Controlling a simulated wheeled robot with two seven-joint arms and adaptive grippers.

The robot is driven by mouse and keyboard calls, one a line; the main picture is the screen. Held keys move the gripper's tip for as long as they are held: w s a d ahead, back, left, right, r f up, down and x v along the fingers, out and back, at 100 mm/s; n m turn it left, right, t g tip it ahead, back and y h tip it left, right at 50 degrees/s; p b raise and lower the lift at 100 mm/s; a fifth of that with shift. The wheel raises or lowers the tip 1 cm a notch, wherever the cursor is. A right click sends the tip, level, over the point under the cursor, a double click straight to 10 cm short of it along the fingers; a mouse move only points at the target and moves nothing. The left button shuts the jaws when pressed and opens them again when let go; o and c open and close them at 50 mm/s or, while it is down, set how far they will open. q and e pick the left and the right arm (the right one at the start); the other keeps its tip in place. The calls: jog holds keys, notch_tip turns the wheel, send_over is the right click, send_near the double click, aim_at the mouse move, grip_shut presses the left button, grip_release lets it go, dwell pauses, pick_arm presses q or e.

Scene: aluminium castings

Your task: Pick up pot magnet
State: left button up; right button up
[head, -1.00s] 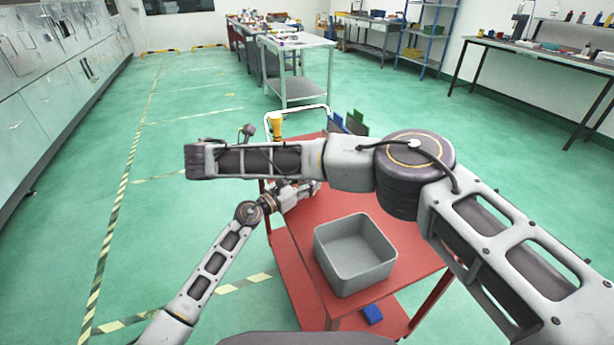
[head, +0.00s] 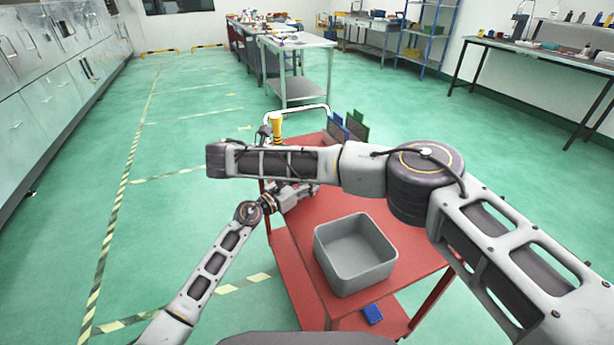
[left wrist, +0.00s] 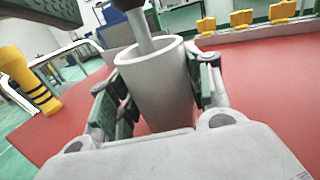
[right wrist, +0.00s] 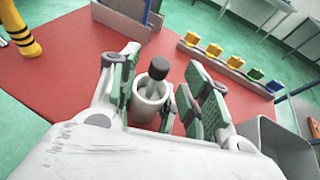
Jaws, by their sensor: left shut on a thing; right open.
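My left gripper (left wrist: 158,105) is shut on a pale grey open cup (left wrist: 160,90), which stands upright; in the head view it (head: 297,192) is partly hidden by my right arm. A grey rod stands in the cup; its black top (right wrist: 159,68) shows in the right wrist view. This rod may be the pot magnet (left wrist: 143,30); its lower end is hidden inside the cup. My right gripper (right wrist: 158,85) is open, with its green-padded fingers either side of the cup (right wrist: 148,108) and rod. I cannot tell whether they touch. The head view hides my right gripper.
A grey empty bin (head: 355,255) stands on the red cart top (head: 415,250). A yellow-and-black striped object (head: 276,126) stands at the far left. A rack with yellow, green and blue blocks (right wrist: 233,65) lies beyond the grippers. Upright blue and green panels (head: 350,125) stand at the back.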

jog(key=shift+x, duration=2.05)
jog(key=shift+c, duration=0.3)
grip_shut()
jog(key=shift+r, duration=0.1)
